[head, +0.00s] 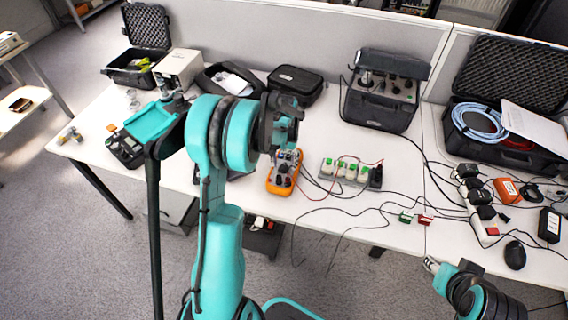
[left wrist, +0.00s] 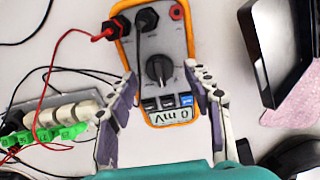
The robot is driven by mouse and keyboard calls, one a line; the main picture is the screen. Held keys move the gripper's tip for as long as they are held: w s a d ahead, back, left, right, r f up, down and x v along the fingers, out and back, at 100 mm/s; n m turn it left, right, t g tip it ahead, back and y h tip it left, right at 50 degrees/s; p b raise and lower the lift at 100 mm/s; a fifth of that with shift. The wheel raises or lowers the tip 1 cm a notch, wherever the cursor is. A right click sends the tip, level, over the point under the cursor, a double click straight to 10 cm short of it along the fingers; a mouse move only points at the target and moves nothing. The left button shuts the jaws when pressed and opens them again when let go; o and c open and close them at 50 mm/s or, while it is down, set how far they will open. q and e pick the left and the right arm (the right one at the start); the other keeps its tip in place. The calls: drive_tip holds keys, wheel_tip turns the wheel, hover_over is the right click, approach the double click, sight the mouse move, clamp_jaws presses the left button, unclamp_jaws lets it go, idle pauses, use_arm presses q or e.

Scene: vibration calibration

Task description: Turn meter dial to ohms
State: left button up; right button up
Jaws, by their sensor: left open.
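The meter (head: 272,184) has an orange rim and stands on the white table below my left gripper (head: 289,157). In the left wrist view the meter (left wrist: 187,47) appears upside down, with its black dial (left wrist: 159,70) in the middle and its display (left wrist: 168,116) reading 0 mV. My left gripper (left wrist: 163,76) is open and empty, one finger on each side of the meter, with the dial between the fingertips and apart from them. My right gripper (head: 433,264) shows only partly at the lower right, away from the meter; its opening is unclear.
Red and black leads plug into the meter (left wrist: 105,33). A grey block with green-marked parts (head: 345,172) stands to its right, with loose cables beyond. A power strip (head: 478,205) and a black mouse (head: 515,255) lie further right. Open cases (head: 383,100) line the back.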

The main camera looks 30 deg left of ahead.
sight(284, 165)
use_arm(q)
wheel_tip(284, 165, up, 11)
idle(0.3)
drive_tip(key=shift+d, duration=0.1)
